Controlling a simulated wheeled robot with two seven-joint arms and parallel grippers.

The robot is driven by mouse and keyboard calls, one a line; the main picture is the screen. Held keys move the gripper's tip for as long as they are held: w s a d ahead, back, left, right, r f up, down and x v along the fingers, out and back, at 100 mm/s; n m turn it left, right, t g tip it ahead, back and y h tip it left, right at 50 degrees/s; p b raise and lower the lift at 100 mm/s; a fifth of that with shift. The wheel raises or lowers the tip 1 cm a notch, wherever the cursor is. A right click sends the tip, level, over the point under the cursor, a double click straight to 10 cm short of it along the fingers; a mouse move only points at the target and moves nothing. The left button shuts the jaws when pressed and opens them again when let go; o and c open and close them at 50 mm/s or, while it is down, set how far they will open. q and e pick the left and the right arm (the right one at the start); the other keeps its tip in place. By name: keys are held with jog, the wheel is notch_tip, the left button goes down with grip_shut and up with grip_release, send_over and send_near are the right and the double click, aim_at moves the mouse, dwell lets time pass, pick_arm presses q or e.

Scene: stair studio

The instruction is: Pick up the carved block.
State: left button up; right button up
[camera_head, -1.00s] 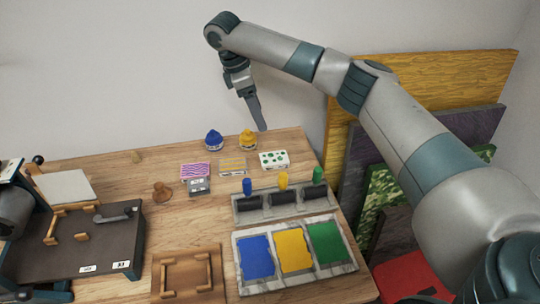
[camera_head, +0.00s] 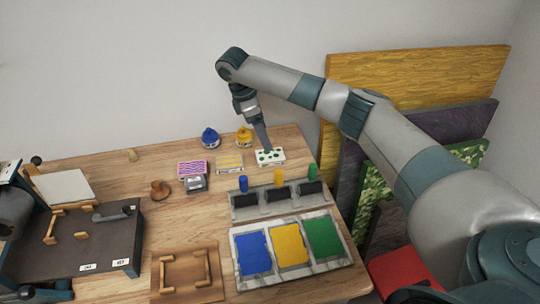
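Three small patterned blocks lie in a row towards the back of the wooden table: a pink-striped one (camera_head: 192,168), a yellow-striped one (camera_head: 229,163) and a white one with green spots (camera_head: 275,158). I cannot tell from the picture which one the task means by carved block. My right gripper (camera_head: 266,148) points down at the green-spotted block, its tip over or touching the block's back-left part. The fingers show edge-on, so I cannot tell whether they are open or shut. My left gripper is not clearly in view.
Blue (camera_head: 210,138) and yellow (camera_head: 244,137) jars stand behind the blocks. A roller rack (camera_head: 240,213) and an ink tray (camera_head: 347,257) lie in front. A grey item (camera_head: 195,184), a wooden knob (camera_head: 160,191) and a press bed (camera_head: 112,240) are left. Large panels (camera_head: 420,75) lean at right.

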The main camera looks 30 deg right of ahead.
aim_at(269, 155)
jog(key=shift+p+x, duration=0.3)
jog(key=shift+x, duration=1.15)
jog(key=shift+s+f+p, duration=0.15)
jog(key=shift+f+p, duration=0.4)
jog(key=shift+f, duration=0.05)
jog(key=x, duration=0.1)
jog(key=p+x, duration=0.1)
jog(key=x, duration=0.1)
jog(key=shift+a+f, duration=0.15)
jog(key=shift+a, duration=0.1)
jog(key=shift+d+f, duration=0.1)
jog(key=shift+f, duration=0.35)
jog(key=shift+f+p, duration=0.15)
jog(key=shift+p, duration=0.25)
jog(key=c, duration=1.2)
